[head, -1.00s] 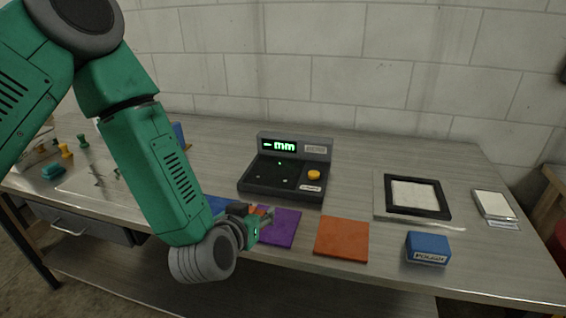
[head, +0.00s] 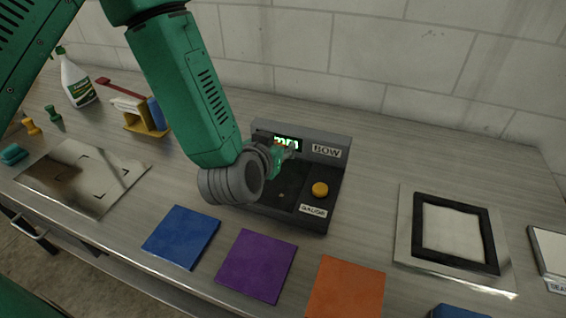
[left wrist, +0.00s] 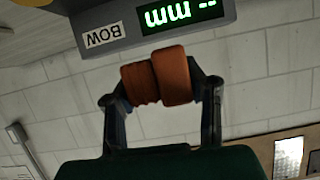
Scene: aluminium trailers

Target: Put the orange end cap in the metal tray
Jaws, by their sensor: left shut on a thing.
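The orange end cap (left wrist: 172,76), a rounded orange-brown piece, sits between the two fingers of my left gripper (left wrist: 160,84) in the left wrist view. The gripper is shut on it. In the head view my left gripper (head: 284,152) is in front of the gauge's display, above its black base, and the cap is mostly hidden there. A shiny flat metal tray or plate (head: 60,180) with dark corner marks lies at the left of the bench, well away from the gripper. My right gripper is not in view.
The black gauge (head: 325,185) has a green display and a yellow button (head: 320,189). Blue (head: 181,237), purple (head: 256,265) and orange (head: 345,288) squares lie along the front. A black frame on a metal plate (head: 405,240) is at right. A spray bottle (head: 76,80) stands back left.

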